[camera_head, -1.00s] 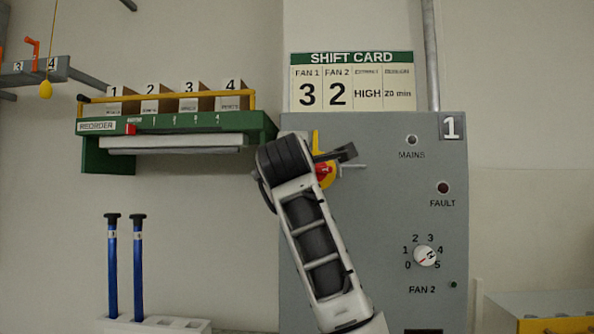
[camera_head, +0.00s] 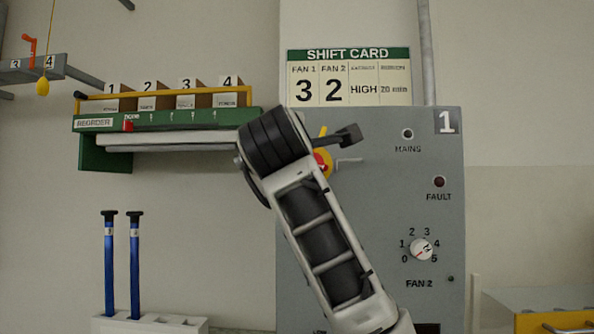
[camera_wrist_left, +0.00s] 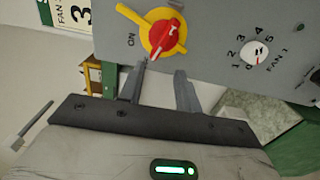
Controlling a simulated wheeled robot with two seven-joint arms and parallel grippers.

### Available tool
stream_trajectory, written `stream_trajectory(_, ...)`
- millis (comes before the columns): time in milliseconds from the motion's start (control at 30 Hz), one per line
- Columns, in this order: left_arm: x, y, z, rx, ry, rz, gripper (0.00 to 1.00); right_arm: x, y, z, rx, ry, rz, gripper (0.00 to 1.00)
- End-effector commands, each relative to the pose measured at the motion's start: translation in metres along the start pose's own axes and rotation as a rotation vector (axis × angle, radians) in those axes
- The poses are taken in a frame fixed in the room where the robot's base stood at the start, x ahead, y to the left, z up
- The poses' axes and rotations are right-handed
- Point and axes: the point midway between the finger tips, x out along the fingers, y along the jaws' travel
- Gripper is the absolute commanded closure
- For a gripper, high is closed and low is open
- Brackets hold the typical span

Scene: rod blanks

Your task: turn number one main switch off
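The main switch is a red handle on a yellow round base on the grey cabinet marked 1. In the head view the switch (camera_head: 321,160) is mostly hidden behind my left arm. The left wrist view shows the red handle (camera_wrist_left: 164,38) clearly, slanted in that picture, with "ON" printed to its left. My left gripper (camera_wrist_left: 160,68) is open and empty, its two fingers apart just below the switch in that view. In the head view one finger of the left gripper (camera_head: 347,136) shows beside the switch. My right gripper is not in view.
The cabinet (camera_head: 380,220) carries a pale MAINS lamp (camera_head: 407,134), a dark red FAULT lamp (camera_head: 439,182) and a FAN 2 dial (camera_head: 421,250). A FAN 1 dial (camera_wrist_left: 255,54) is near the switch. A green reorder rack (camera_head: 105,155) hangs left of the cabinet.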

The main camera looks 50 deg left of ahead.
Motion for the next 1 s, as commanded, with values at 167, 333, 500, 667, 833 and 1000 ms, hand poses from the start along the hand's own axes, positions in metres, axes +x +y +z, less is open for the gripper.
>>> stream_trajectory(167,-0.044,-0.001,0.001,-0.003,-0.005,0.004,0.66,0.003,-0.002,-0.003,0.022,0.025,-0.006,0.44)
stream_trajectory(333,-0.071,-0.001,0.001,-0.002,-0.004,0.001,0.66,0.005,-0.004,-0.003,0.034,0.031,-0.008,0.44)
stream_trajectory(500,-0.084,-0.001,0.0,0.0,-0.003,-0.001,0.66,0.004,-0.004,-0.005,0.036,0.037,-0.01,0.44)
stream_trajectory(667,-0.087,-0.001,0.001,0.0,-0.003,-0.002,0.66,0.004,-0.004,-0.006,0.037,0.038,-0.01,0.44)
stream_trajectory(833,-0.086,0.0,0.001,0.001,-0.003,-0.002,0.66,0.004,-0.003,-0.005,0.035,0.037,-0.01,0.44)
stream_trajectory(1000,-0.072,-0.014,0.012,0.097,0.005,0.001,0.66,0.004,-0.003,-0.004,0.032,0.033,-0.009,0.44)
